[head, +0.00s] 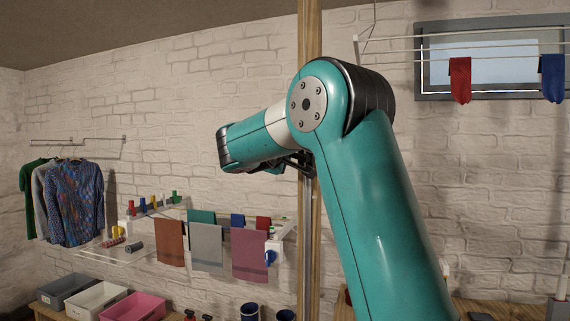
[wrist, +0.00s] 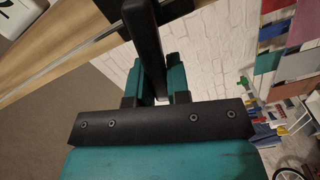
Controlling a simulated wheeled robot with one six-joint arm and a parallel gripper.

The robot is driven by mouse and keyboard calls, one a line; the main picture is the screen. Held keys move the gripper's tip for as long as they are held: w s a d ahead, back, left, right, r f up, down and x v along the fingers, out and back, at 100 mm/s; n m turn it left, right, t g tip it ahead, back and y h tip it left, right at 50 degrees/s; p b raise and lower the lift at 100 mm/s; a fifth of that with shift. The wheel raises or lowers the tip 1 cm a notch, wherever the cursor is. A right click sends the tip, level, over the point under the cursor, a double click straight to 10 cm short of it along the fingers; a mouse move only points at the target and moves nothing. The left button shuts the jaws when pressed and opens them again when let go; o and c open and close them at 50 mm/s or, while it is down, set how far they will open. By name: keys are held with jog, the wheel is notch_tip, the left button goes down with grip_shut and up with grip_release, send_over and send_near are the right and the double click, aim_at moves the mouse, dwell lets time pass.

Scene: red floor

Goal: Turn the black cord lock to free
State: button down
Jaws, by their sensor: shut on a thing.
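A wooden post (head: 312,255) with a pale metal strip rises behind my arm in the head view. The post (wrist: 60,50) runs diagonally across the top left of the wrist view. The black cord lock (wrist: 146,40) shows there as a long dark bar at the post, between my teal fingers. My gripper (wrist: 155,75) is shut on this bar. In the head view my gripper (head: 292,165) is at the post, mostly hidden behind my own wrist. The lock cannot be told apart from it there, and its turned position is unclear.
A drying rack with cloths (head: 206,245) hangs on the wall left of the post. Clothes (head: 72,200) hang further left. A line with red (head: 460,80) and blue (head: 552,78) socks is at upper right. Bins (head: 98,300) stand at lower left.

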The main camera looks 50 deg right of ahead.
jog(key=shift+s+r+m+b, duration=0.1)
jog(key=shift+r+m+b, duration=0.1)
jog(key=shift+m+b, duration=0.4)
jog(key=shift+s+r+m+b, duration=0.15)
jog(key=shift+m+b, duration=0.25)
jog(key=shift+m, duration=0.3)
jog(key=shift+d, duration=0.1)
jog(key=c, duration=1.1)
grip_release()
jog(key=shift+r, duration=0.15)
